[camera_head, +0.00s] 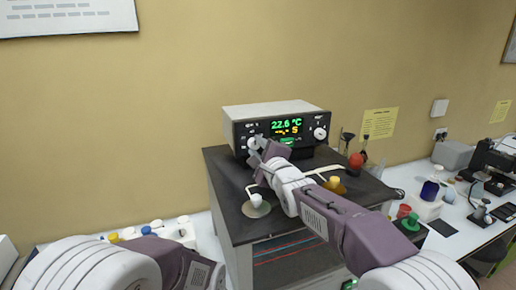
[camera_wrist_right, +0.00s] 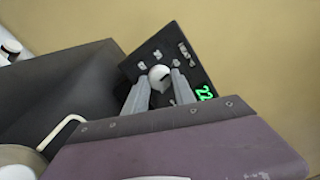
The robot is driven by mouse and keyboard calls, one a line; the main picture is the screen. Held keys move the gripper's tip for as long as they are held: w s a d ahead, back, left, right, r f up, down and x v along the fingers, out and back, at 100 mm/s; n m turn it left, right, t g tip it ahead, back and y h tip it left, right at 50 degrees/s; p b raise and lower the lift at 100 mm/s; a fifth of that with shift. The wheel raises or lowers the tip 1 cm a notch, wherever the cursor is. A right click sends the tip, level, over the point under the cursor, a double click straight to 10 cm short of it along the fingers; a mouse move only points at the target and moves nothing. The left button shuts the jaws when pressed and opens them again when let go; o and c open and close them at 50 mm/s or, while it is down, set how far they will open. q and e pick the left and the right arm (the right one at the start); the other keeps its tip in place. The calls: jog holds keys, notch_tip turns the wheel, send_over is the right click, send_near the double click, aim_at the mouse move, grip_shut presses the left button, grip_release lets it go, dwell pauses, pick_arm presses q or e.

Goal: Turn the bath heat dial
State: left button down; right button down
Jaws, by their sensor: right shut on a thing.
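The bath heat unit is a box with a black front panel (camera_head: 267,128) and a green display reading 22.6 °C. It stands on a dark bench top. Two white dials show on it. The left dial (camera_head: 252,143) is at my right gripper (camera_head: 259,151); the right dial (camera_head: 320,133) is free. In the right wrist view, the white dial (camera_wrist_right: 159,75) sits between the fingertips of my right gripper (camera_wrist_right: 160,84), which is shut on it. My left arm enters at the lower left of the head view; its gripper jaws are out of sight.
The dark bench top (camera_head: 232,178) holds a white-capped item (camera_head: 256,200), a yellow-topped item (camera_head: 334,183) and a red ball-shaped item (camera_head: 356,161). White side tables with bottles stand left and right. A microscope (camera_head: 490,165) is at far right.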

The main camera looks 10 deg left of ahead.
jog(key=shift+r+m, duration=0.15)
jog(key=shift+m, duration=0.35)
dwell(0.3)
jog(key=c, duration=1.1)
grip_release()
jog(key=shift+o, duration=0.3)
jog(key=shift+a, duration=0.1)
jog(key=shift+w, duration=0.1)
